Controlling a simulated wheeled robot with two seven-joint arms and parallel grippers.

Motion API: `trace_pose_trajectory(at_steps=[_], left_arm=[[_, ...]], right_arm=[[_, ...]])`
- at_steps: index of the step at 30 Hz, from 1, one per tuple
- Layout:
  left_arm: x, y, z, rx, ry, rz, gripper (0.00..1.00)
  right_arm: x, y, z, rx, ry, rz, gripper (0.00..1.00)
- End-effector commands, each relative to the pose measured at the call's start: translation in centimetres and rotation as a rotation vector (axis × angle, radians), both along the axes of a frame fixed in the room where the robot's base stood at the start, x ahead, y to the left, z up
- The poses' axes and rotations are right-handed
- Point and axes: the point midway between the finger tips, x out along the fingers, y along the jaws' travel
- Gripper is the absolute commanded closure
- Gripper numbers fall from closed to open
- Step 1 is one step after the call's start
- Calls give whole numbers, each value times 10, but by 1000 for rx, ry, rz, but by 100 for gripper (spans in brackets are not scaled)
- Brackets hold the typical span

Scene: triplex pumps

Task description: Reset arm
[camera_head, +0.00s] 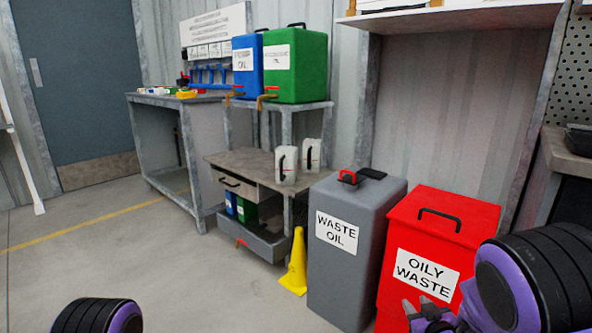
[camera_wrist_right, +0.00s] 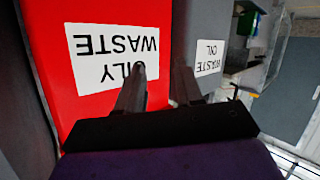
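My right gripper (camera_head: 420,308) is at the lower right of the head view, in front of the red oily waste bin (camera_head: 425,235). In the right wrist view my right gripper (camera_wrist_right: 160,75) has its two dark fingers apart, with nothing between them. Behind them are the red oily waste bin (camera_wrist_right: 95,20) and the grey waste oil bin (camera_wrist_right: 185,22), both upside down in that view. Of my left arm, only a black and purple part (camera_head: 97,316) shows at the bottom left of the head view. My left gripper is out of view.
The grey waste oil bin (camera_head: 345,280) stands beside the red bin, with a yellow cone (camera_head: 295,265) to its left. Behind is a bench (camera_head: 240,162) with white jugs. Blue (camera_head: 247,80) and green (camera_head: 305,85) oil containers stand above it. The floor at left is clear.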

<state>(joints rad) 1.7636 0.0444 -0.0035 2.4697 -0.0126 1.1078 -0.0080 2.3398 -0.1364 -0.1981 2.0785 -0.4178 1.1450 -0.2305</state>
Motion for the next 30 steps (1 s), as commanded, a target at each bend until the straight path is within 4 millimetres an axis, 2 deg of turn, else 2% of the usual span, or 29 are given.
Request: trace_pose_trajectory(at_steps=[1,3,5,6,9,15,22,23,24,30], left_arm=[[0,0,-3,-1,3,-2,49],[-1,0,-5,-2,7,-5,49],[-1,0,-7,-4,9,-7,49],[-1,0,-9,-5,11,-8,49],[-1,0,-11,-5,13,-10,49],[0,1,-15,-4,13,-11,49],[2,1,-20,-3,8,-10,49],[2,1,3,-2,5,-9,49],[2,1,15,-2,3,-8,49],[4,2,71,4,-9,1,49]], right_arm=[[-28,-5,-40,75,85,-73,64],[-71,-10,-88,171,200,-186,64],[-112,-13,-124,238,296,-283,64],[-139,-15,-145,272,359,-346,64],[-204,-15,-185,318,496,-468,64],[-307,-8,-228,328,715,-609,64],[-399,2,-263,314,926,-674,64],[-392,2,-239,318,910,-671,64],[-391,2,-226,319,905,-671,64],[-388,1,-171,321,886,-676,64]])
